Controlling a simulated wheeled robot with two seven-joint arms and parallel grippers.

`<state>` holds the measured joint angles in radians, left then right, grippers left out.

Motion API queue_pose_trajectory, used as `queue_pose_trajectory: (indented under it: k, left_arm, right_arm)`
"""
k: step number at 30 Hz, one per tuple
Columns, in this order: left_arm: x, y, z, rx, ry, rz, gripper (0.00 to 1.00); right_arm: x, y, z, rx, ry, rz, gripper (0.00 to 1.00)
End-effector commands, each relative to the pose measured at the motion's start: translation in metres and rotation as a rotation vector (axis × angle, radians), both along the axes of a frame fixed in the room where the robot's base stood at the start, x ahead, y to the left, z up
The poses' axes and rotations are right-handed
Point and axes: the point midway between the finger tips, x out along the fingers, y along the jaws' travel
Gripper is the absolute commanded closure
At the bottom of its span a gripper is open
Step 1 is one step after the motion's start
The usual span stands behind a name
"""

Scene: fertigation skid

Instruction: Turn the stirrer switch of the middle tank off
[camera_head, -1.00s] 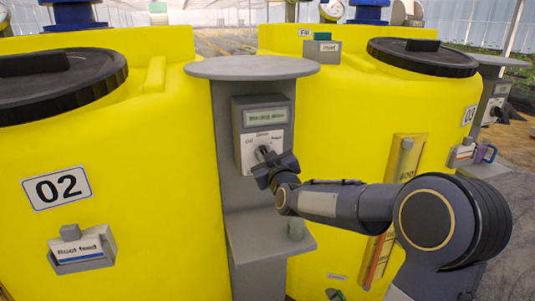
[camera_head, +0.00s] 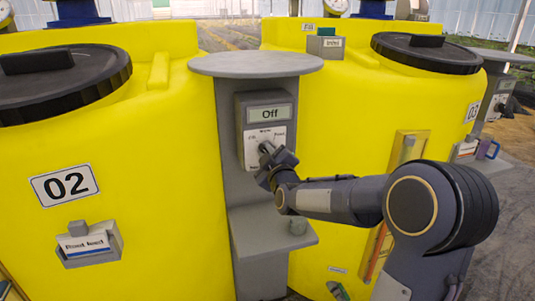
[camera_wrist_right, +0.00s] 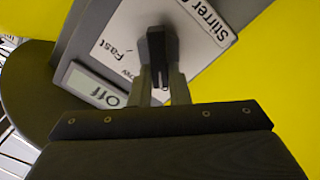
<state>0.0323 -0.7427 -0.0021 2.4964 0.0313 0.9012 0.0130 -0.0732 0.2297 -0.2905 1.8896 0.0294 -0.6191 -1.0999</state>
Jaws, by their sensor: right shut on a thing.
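The stirrer switch box (camera_head: 244,118) is grey and mounted on a grey post between the tank marked 02 and the tank marked 03. Its display (camera_head: 270,115) reads "Off"; the display also shows in the right wrist view (camera_wrist_right: 92,84). My right gripper (camera_head: 268,152) is at the box's white dial plate. In the right wrist view my right gripper (camera_wrist_right: 160,85) is shut on the black switch knob (camera_wrist_right: 157,45). The knob is partly hidden by the gripper in the head view. Tank 02 (camera_head: 170,190) is yellow with a black lid. My left gripper is not in view.
Yellow tank 03 (camera_head: 350,100) stands to the right of the post. A round grey top (camera_head: 255,65) overhangs the box. Another grey switch box (camera_head: 498,97) stands at far right.

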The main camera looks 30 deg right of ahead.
Motion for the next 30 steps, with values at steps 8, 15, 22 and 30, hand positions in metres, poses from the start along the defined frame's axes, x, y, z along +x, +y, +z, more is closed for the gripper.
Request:
queue_pose_trajectory:
  k: [8,15,22,30]
  left_arm:
    - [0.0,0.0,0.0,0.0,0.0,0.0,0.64]
    - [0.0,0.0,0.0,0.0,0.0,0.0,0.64]
    - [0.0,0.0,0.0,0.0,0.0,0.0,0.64]
    - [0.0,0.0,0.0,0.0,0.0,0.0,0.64]
  right_arm:
    - [0.0,0.001,-0.001,-0.004,0.003,0.002,1.0]
    - [0.0,0.0,-0.001,-0.003,0.002,0.001,0.62]
    - [-0.001,0.0,0.0,-0.002,0.001,0.001,0.62]
    - [-0.036,0.008,0.0,0.0,0.001,0.001,0.62]
